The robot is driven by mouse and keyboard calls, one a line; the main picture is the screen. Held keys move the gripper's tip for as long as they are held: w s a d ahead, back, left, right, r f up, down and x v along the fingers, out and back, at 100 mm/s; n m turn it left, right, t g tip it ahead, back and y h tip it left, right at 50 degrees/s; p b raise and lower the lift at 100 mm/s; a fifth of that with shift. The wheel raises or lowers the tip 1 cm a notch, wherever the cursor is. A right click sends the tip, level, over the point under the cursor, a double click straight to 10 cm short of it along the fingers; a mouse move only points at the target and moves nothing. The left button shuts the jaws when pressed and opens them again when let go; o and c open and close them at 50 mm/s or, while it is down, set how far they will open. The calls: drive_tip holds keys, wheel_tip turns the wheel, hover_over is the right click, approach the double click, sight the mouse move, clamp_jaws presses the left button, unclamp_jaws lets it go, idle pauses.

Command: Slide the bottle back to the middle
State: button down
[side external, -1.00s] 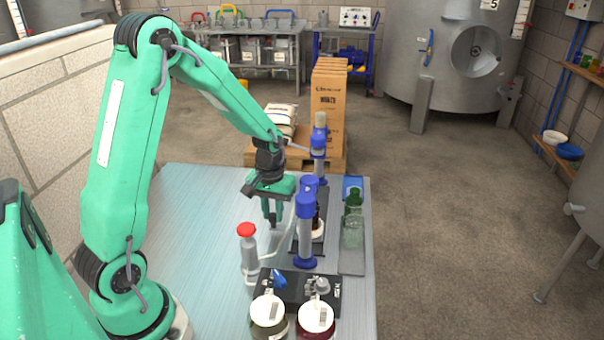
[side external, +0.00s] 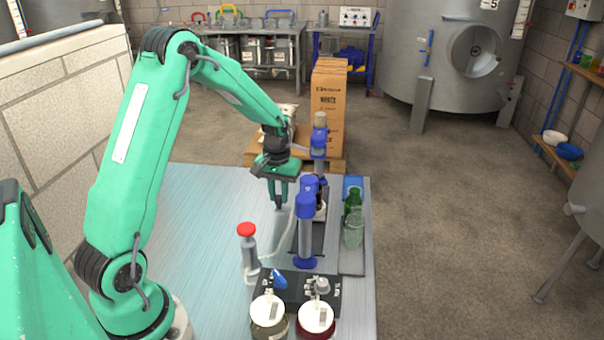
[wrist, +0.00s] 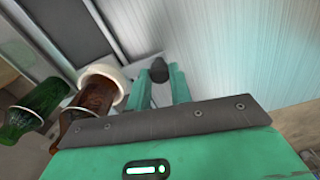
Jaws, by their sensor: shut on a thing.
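The brown bottle (side external: 319,192) stands in a white ring holder (side external: 321,212) on the dark rail, between the front and rear blue-topped columns, and the front column partly hides it. In the wrist view the brown bottle (wrist: 92,103) and its white ring (wrist: 106,74) lie left of my fingers. My gripper (side external: 278,204) is low over the table, left of the bottle. In the wrist view my gripper (wrist: 158,84) has its two green fingers close together around a small dark knob (wrist: 158,68), beside the ring. The knob's link to the holder is partly hidden.
The front blue column (side external: 306,230) and rear column (side external: 319,150) stand along the rail. A green bottle (side external: 353,203) and clear glass (side external: 353,233) stand right on a grey tray (side external: 352,262). A red-capped cylinder (side external: 248,248) and white-lidded jars (side external: 268,312) are in front. The table's left is clear.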

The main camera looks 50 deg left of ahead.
drive_tip(key=shift+s+a, duration=0.1)
drive_tip(key=shift+a, duration=0.05)
drive_tip(key=c, duration=1.3)
unclamp_jaws()
drive_tip(key=shift+o, duration=0.2)
drive_tip(key=shift+r, duration=3.95)
